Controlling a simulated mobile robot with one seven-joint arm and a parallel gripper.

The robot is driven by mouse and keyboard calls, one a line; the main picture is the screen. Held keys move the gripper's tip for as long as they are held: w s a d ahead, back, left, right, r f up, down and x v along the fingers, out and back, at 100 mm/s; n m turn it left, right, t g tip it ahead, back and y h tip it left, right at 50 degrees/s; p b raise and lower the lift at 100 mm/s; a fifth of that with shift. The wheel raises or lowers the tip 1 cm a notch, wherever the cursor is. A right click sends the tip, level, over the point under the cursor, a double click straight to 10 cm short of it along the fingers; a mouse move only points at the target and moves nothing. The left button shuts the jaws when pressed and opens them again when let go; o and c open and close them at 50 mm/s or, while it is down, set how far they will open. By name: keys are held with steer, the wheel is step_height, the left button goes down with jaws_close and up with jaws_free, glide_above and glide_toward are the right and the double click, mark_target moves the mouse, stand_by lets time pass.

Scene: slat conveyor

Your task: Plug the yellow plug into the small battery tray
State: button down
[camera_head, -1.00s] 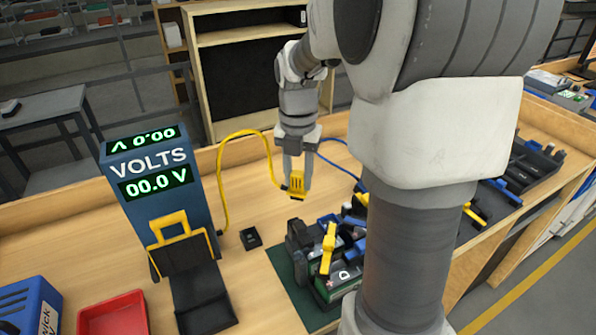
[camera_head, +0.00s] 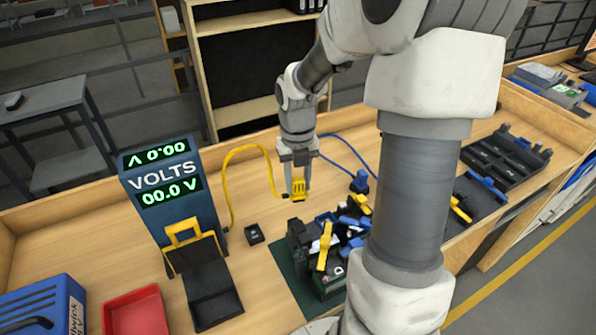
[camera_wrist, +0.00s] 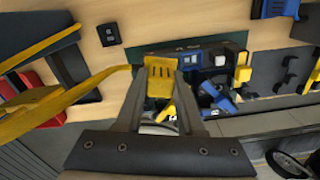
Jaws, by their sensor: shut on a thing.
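My gripper (camera_head: 298,180) is shut on the yellow plug (camera_head: 298,189), which is held above the bench with its yellow cable (camera_head: 244,149) looping back to the blue volt meter (camera_head: 170,190). In the wrist view the yellow plug (camera_wrist: 160,78) sits between the two fingertips. A battery tray (camera_head: 318,262) with black, blue and yellow parts stands on a dark green mat (camera_head: 291,274), below and in front of the plug. It also shows in the wrist view (camera_wrist: 208,80), just right of the plug. The plug is apart from the tray.
A blue plug (camera_head: 359,183) with a blue cable stands behind the tray. A small black block (camera_head: 254,234) lies left of it. A red bin (camera_head: 136,312), a blue box (camera_head: 45,305) and a larger black tray (camera_head: 505,158) are farther off.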

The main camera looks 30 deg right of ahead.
steer(key=shift+r+n+p, duration=0.25)
steer(key=shift+n+p, duration=0.35)
steer(key=shift+p, duration=1.05)
steer(key=shift+f+n, duration=0.25)
steer(key=shift+n, duration=0.55)
steer(key=s+d, duration=0.3)
steer(key=d, duration=0.3)
steer(key=shift+s+d, duration=0.2)
steer(key=shift+d, duration=0.1)
steer(key=shift+f+b, duration=1.4)
steer(key=shift+f, duration=2.05)
steer(key=shift+f+b, duration=0.65)
steer(key=shift+f, duration=0.5)
